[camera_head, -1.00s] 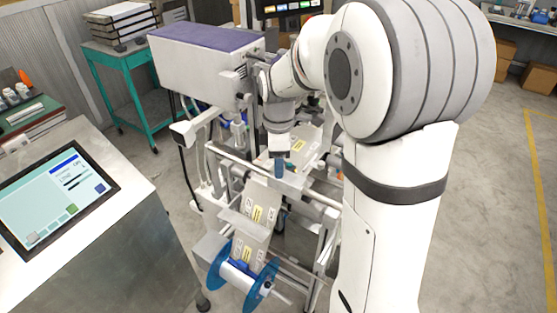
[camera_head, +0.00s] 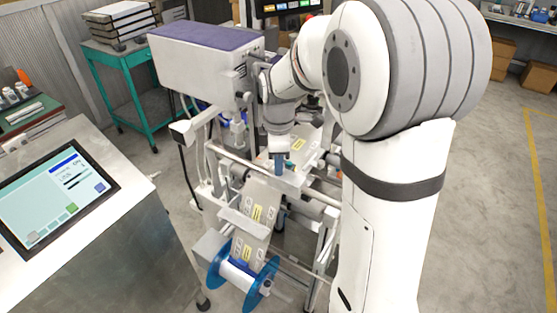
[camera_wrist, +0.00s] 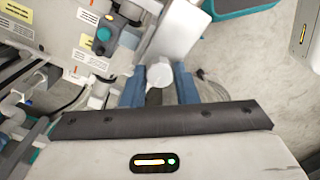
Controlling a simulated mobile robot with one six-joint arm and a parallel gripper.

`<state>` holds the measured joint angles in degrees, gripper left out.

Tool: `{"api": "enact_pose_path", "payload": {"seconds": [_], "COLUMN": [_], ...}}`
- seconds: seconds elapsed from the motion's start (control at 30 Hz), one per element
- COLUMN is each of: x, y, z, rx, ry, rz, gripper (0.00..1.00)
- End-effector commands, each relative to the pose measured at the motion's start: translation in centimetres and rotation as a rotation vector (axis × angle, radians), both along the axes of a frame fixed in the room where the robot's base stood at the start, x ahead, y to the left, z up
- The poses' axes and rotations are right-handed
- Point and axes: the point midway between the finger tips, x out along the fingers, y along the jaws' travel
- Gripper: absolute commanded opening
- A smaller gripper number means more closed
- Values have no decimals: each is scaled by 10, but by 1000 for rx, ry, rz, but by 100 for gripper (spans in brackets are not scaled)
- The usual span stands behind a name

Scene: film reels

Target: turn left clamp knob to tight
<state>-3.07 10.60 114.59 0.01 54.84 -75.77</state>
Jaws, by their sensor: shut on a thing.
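My gripper (camera_head: 279,161) points down at the film machine, with its blue fingertips at the clamp bar across the film path. In the wrist view, the two blue fingers of my gripper (camera_wrist: 159,86) stand on either side of a pale grey clamp knob (camera_wrist: 158,73) and are shut on it. A dark part shows under the knob between the fingers. In the head view the knob is hidden by the fingers. Its tight marking cannot be read.
A film strip with yellow labels (camera_head: 257,213) runs down to a blue-flanged reel (camera_head: 243,276). A touchscreen console (camera_head: 62,195) stands at left. A teal knob (camera_wrist: 103,36) sits on the machine panel. A teal cart (camera_head: 125,60) stands behind.

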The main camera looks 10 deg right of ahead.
Motion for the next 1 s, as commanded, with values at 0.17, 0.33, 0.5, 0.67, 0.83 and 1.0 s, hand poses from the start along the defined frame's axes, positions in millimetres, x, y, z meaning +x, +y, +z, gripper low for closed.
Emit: {"api": "enact_pose_path", "payload": {"seconds": [0.17, 0.33, 0.5, 0.67, 0.83, 1.0], "x": [0, 0, 1, 1, 1, 1], "y": [0, 0, 0, 0, 0, 0], "z": [0, 0, 0, 0, 0, 0], "rx": [0, 0, 0, 0, 0, 0], "ry": [-1, -2, -3, -3, -3, -3], "rz": [-30, -110, -241, -391, -553, -715], "gripper": [4, 4, 4, 4, 4, 4]}}
